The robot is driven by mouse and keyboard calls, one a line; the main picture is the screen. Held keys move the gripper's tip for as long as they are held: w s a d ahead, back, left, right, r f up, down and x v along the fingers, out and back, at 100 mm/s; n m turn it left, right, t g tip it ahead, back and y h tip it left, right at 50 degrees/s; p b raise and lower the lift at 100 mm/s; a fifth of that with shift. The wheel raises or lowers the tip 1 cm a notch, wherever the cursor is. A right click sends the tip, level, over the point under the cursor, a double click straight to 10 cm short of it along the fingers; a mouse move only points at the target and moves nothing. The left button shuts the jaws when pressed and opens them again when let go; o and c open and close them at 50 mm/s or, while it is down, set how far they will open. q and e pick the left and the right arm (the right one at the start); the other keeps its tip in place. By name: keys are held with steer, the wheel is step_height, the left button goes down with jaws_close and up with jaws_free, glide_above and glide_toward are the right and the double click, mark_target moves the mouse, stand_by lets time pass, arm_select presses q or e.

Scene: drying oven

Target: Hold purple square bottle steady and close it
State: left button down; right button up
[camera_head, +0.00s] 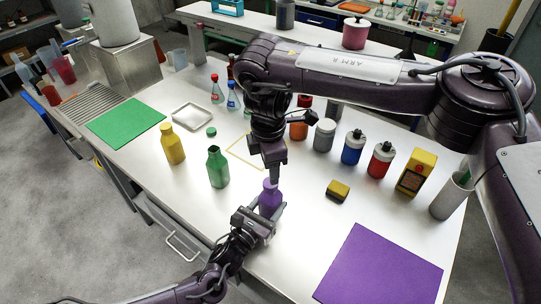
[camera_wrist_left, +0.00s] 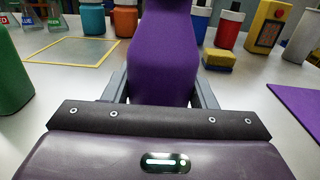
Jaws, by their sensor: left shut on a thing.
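The purple square bottle (camera_head: 270,197) stands upright on the white table in the head view. It fills the middle of the left wrist view (camera_wrist_left: 161,55). My left gripper (camera_head: 268,212) is shut on its body from the near side, with a finger on each side. My right gripper (camera_head: 274,174) points down from above at the bottle's top. Its fingertips and the bottle's mouth overlap there, so I cannot make out the cap or whether the fingers hold it.
A green bottle (camera_head: 218,168) stands left of the purple one, with a yellow bottle (camera_head: 173,146) beyond. A yellow-black sponge (camera_head: 338,190) and a purple mat (camera_head: 382,268) lie to the right. Several jars and bottles (camera_head: 353,147) line the back. A green mat (camera_head: 125,122) lies far left.

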steer(key=n, duration=0.6)
steer(key=shift+r+n, duration=0.25)
steer(key=shift+n, duration=0.15)
steer(key=n, duration=0.6)
steer(key=shift+r, duration=0.25)
steer(key=n, duration=0.6)
steer(key=shift+w+r+n+g, duration=0.1)
steer(key=shift+r+n+g, duration=0.2)
steer(key=shift+n, duration=0.1)
steer(key=n, duration=0.6)
steer(key=shift+d+r, duration=0.1)
steer(key=shift+r, duration=0.1)
steer(key=shift+f, duration=0.1)
glide_above(271, 201)
steer(key=w, duration=0.3)
steer(key=shift+s+f, duration=0.2)
steer(key=shift+f, duration=3.7)
steer(key=shift+c, duration=0.3)
steer(key=c, duration=1)
steer(key=shift+o, duration=0.2)
